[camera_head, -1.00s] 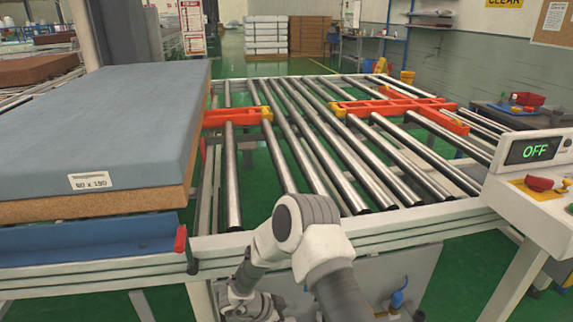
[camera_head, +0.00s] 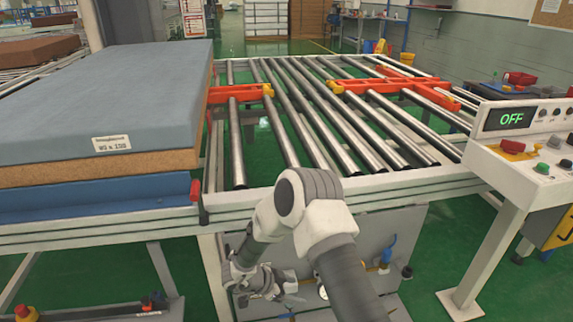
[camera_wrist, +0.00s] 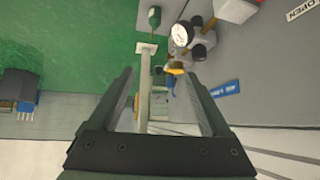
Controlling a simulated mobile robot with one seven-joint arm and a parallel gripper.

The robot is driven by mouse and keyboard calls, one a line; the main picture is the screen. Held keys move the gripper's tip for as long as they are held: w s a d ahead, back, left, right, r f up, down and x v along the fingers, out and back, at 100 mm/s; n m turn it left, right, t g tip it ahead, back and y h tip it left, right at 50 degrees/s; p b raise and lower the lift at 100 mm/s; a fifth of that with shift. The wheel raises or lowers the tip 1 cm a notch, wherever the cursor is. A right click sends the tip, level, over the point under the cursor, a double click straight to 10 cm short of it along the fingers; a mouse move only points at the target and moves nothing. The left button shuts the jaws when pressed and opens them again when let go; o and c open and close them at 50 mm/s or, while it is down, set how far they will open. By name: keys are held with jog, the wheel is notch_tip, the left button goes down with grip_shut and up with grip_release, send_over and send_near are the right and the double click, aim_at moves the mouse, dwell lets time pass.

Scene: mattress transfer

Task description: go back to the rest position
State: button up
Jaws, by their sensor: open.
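My gripper (camera_wrist: 160,100) is open and empty in the wrist view, its two dark fingers apart. Between and beyond them are green floor, a pale post and a gauge. In the head view my arm is folded low in front of the roller conveyor (camera_head: 345,193), and its end hangs below the conveyor frame; the fingers there are too small to read. A blue-grey mattress (camera_head: 110,95) with a tan lower layer lies at the left, on top of a blue layer. A white size label (camera_head: 111,143) is on its front side.
Orange crossbars (camera_head: 400,82) lie among the rollers. A grey cabinet (camera_head: 390,225) with gauge and fittings is under the conveyor, close to my arm. Green floor (camera_head: 440,250) is clear at lower right.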

jog(key=w+a+r+n+t+y, duration=0.1)
jog(key=w+a+r+t+y, duration=0.15)
jog(key=w+r, duration=0.65)
notch_tip(320, 180, up, 22)
jog(key=a+n+t+y, duration=0.2)
jog(key=n+t+y, duration=0.2)
jog(key=n+y, duration=0.25)
jog(key=s+d+r+n+g+y, duration=0.2)
jog(key=s+d+r+n, duration=0.25)
jog(key=s+r, duration=0.75)
jog(key=s+d+f+n+g+h, duration=0.1)
jog(key=s+d, duration=0.5)
jog(key=s, duration=0.4)
jog(key=s+d+f+n+g+h, duration=0.1)
jog(key=s+d+g+h, duration=0.1)
jog(key=s+d, duration=0.65)
notch_tip(320, 180, up, 16)
jog(key=s+a+p, duration=0.2)
jog(key=p, duration=1.4)
jog(key=shift+s+a, duration=0.25)
jog(key=shift+s, duration=0.15)
jog(key=shift+f, duration=0.1)
